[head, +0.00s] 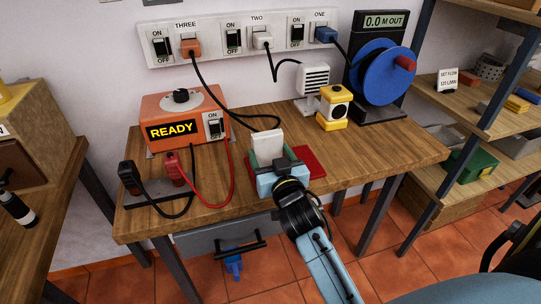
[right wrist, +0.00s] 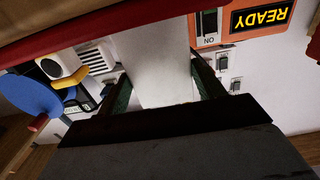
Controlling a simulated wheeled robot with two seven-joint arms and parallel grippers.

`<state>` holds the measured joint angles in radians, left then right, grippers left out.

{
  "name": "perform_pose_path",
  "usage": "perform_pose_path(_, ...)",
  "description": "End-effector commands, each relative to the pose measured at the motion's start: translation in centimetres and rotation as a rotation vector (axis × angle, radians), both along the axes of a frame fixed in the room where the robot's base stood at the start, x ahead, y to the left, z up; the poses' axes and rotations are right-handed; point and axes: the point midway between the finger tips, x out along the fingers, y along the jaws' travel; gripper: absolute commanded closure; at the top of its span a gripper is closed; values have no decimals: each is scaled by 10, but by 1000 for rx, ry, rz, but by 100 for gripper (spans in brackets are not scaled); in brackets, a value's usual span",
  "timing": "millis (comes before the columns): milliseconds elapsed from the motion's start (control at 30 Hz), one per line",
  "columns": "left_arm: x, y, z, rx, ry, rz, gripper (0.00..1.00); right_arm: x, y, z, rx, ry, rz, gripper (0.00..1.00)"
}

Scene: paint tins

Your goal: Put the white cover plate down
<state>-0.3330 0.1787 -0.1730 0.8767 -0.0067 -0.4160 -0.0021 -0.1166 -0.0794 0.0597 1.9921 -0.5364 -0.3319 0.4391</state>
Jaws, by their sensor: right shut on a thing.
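The white cover plate (head: 267,145) stands upright in my right gripper, over the front middle of the wooden bench. My right gripper (head: 277,166) is shut on it, and its body hides the plate's lower part in the head view. In the right wrist view the plate (right wrist: 155,55) fills the space between the two dark fingers. A red mat (head: 309,161) lies on the bench under and beside the gripper. I cannot tell whether the plate touches anything below. My left gripper is not in view.
An orange box reading READY (head: 171,130) stands left of the plate, with black and red leads (head: 231,170) looping nearby. A yellow-and-white device (head: 334,107) and a blue reel (head: 388,72) stand to the right. The bench (head: 400,143) is bare at right front.

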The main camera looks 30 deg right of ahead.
Motion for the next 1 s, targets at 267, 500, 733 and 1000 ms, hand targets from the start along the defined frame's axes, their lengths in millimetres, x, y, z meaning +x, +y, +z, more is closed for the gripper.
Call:
perform_pose_path(267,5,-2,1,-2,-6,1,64,0,0,-3,0,1,0,14)
perform_pose_path(500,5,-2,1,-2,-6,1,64,0,0,-3,0,0,0,11)
perform_pose_path(733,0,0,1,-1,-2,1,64,-5,2,0,1,2,0,11)
perform_pose_path(1000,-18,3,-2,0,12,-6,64,-56,13,0,4,4,-1,11)
